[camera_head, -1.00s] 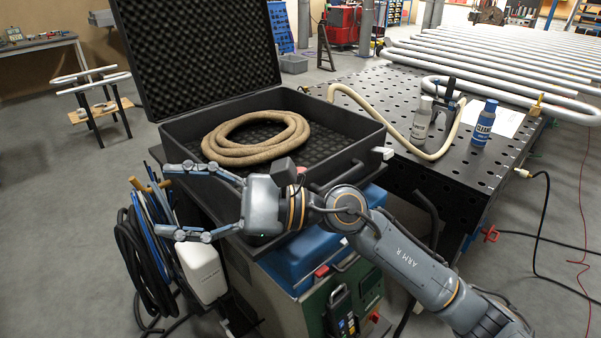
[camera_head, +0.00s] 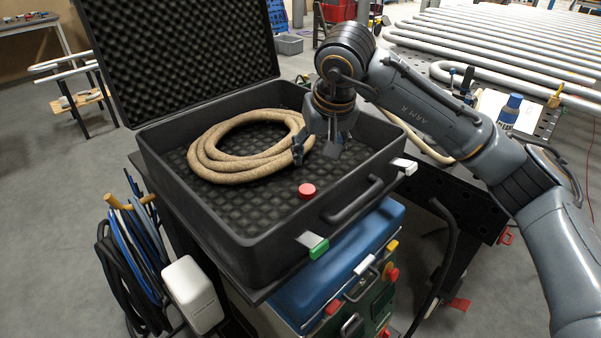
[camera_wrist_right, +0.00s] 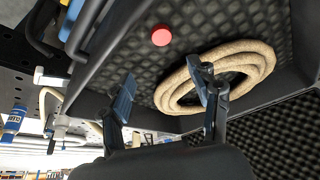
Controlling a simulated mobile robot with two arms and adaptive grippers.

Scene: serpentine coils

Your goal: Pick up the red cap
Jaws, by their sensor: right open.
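The red cap (camera_head: 307,190) is a small round disc on the dark foam floor of the open black case (camera_head: 185,215), near the case's front wall. It also shows in the right wrist view (camera_wrist_right: 162,35), ahead of the fingers and apart from them. My right gripper (camera_head: 318,156) is open and empty, pointing down over the case, a little behind and above the cap. Its two fingers show in the right wrist view (camera_wrist_right: 166,92) with a wide gap between them. My left gripper is in neither current view.
A coiled tan rope (camera_head: 235,166) lies in the case behind and left of the cap, close to my right fingers. The case walls and raised foam lid (camera_head: 180,50) bound the space.

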